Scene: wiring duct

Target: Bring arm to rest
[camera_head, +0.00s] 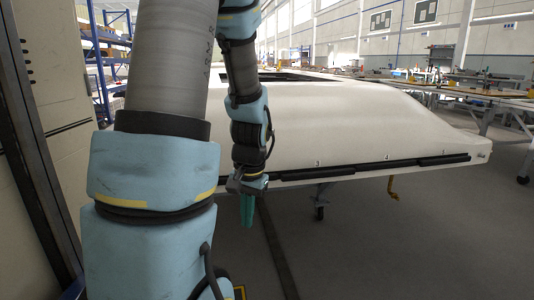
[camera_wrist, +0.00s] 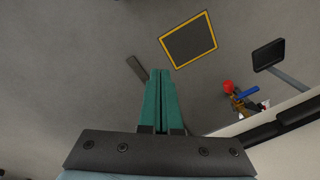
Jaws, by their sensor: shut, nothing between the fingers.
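My gripper (camera_head: 248,212) has green fingers that hang pointing down in the head view, beside the near left end of the long white panel. In the wrist view the fingers of my gripper (camera_wrist: 160,76) lie together over the grey floor, with nothing between them. My arm, light blue and grey, fills the left and middle of the head view and hides part of the panel's left end.
The white panel (camera_head: 360,115) has a black duct strip (camera_head: 310,174) along its lower edge, marked with numbers. A yellow-edged dark plate (camera_wrist: 189,40) and a red-topped item (camera_wrist: 229,87) show below. Blue shelving (camera_head: 108,55) stands at back left. Floor at lower right is clear.

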